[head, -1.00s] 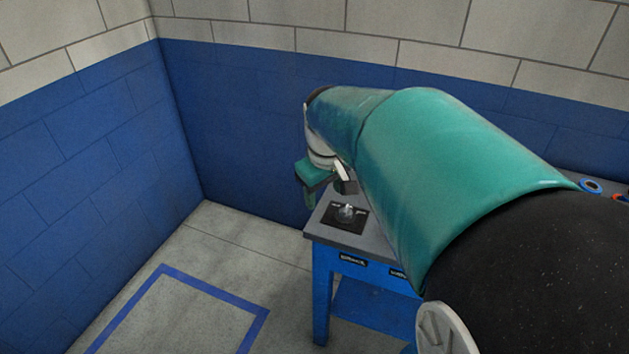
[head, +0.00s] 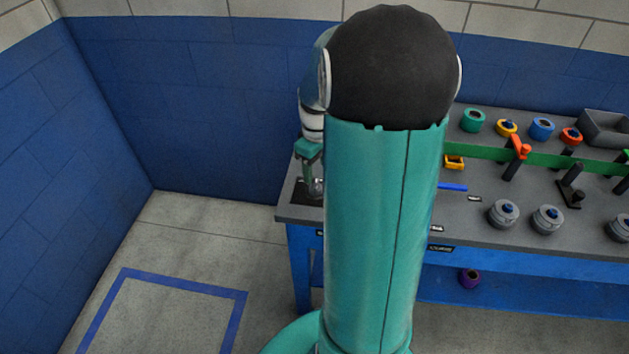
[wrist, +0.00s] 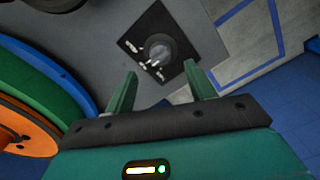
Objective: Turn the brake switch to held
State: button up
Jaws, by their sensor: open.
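The brake switch is a round grey knob (wrist: 160,48) on a black square plate (wrist: 182,73) with pale labels, which I cannot read. In the head view the plate (head: 300,194) lies at the left end of the grey bench top, with the knob partly hidden by my arm and gripper. My gripper (wrist: 160,68) is open, its two green fingers spread apart. In the wrist view the knob lies beyond the fingertips, roughly in line with the gap between them. In the head view my gripper (head: 312,180) is low over the plate. Contact cannot be told.
The bench (head: 470,240) also holds colored rings, several grey round weights (head: 547,219), a green rail (head: 480,151) with an orange clamp (head: 520,147), and a dark tray (head: 604,128). Blue walls stand behind and left. A blue-taped floor square (head: 165,315) is clear.

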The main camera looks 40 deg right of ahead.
aim_at(316, 183)
notch_tip(316, 183, down, 7)
jog(key=shift+w+r, duration=0.1)
jog(key=shift+r, duration=0.05)
jog(key=c, duration=1)
jog(key=shift+o, duration=0.2)
jog(key=shift+m, duration=0.5)
jog(key=m, duration=0.3)
jog(key=shift+w+m, duration=0.1)
jog(key=shift+m, duration=0.2)
jog(key=m, duration=0.5)
jog(key=shift+r+m, duration=0.1)
jog(key=shift+m, duration=0.2)
